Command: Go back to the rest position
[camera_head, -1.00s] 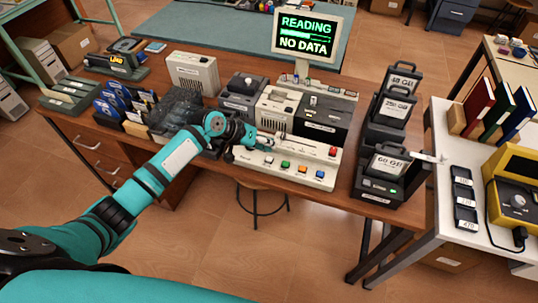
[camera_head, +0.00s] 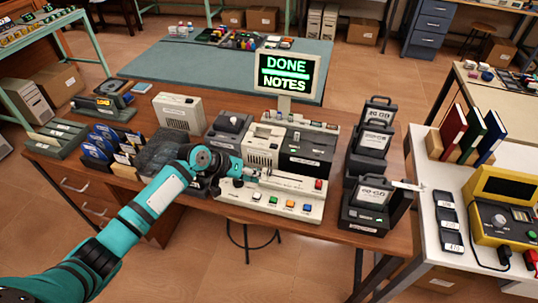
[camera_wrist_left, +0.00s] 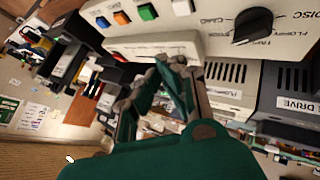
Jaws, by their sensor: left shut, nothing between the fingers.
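My left arm comes in from the lower left in the head view. Its gripper (camera_head: 252,176) is over the left part of the white control panel (camera_head: 262,207), shut and empty. In the left wrist view, the shut dark green gripper (camera_wrist_left: 165,68) is close to the panel (camera_wrist_left: 205,45), with its knob and coloured buttons. I cannot tell whether the fingers touch the panel. My right gripper is out of view.
The monitor (camera_head: 286,75) reads "DONE NOTES". Drive boxes (camera_head: 305,150) stand behind the panel, and black cartridge docks (camera_head: 365,203) stand to its right. Blue disks (camera_head: 100,143) are at left. The white side table (camera_head: 428,225) is at right.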

